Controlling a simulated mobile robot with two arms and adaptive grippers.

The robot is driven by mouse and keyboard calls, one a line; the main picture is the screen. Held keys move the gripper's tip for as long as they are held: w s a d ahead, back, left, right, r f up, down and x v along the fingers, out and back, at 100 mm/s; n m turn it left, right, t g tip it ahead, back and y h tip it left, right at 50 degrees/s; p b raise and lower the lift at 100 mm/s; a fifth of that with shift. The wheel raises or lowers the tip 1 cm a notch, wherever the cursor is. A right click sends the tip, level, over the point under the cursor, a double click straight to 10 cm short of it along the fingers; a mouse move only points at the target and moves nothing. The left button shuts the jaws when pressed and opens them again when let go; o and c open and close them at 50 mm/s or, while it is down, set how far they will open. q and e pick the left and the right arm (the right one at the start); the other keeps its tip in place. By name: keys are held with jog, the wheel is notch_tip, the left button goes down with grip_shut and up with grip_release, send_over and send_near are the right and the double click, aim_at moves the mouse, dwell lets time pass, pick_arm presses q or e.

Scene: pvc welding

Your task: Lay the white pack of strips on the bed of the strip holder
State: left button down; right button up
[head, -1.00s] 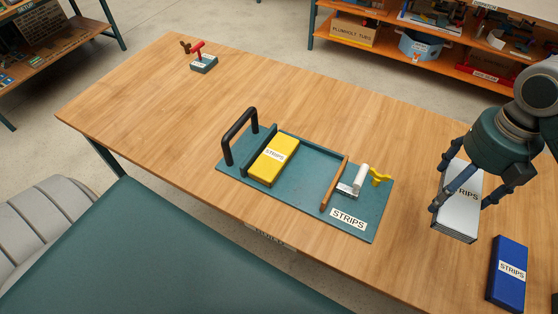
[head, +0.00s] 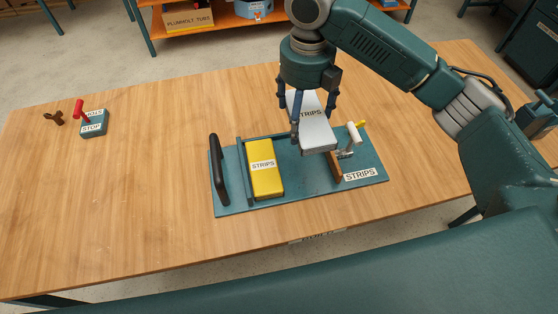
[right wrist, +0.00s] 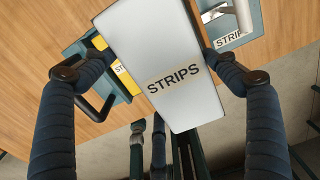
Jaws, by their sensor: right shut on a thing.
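My right gripper (head: 310,115) is shut on the white pack of strips (head: 318,135) and holds it above the strip holder (head: 225,205). The white pack also fills the middle of the right wrist view (right wrist: 150,50), between the two fingers. The holder is a teal board with a black handle (head: 218,170) at its left end and a clamp (head: 352,135) at its right end. A yellow pack of strips (head: 266,180) lies on the left part of the bed. The white pack hides part of the bed to its right. My left gripper is not in view.
A teal stop block (head: 93,128) with a red lever stands at the far left of the wooden table (head: 120,210). Bare table lies between it and the holder. An orange shelf with boxes (head: 188,20) stands beyond the table.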

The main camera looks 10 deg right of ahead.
notch_tip(320, 180, down, 8)
jog(key=d+r+p, duration=0.1)
send_over(299, 165)
notch_tip(299, 165, down, 5)
jog(key=shift+f+p, duration=0.2)
jog(key=shift+p, duration=0.1)
jog(key=shift+f, duration=0.65)
notch_tip(299, 165, down, 4)
jog(key=shift+r+p, duration=0.1)
jog(key=shift+p, duration=0.2)
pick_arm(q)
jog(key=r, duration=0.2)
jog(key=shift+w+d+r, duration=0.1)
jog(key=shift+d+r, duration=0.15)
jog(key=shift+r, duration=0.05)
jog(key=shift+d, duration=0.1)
pick_arm(e)
jog(key=shift+f, duration=0.2)
jog(key=o, duration=1.2)
jog(key=shift+c, duration=0.2)
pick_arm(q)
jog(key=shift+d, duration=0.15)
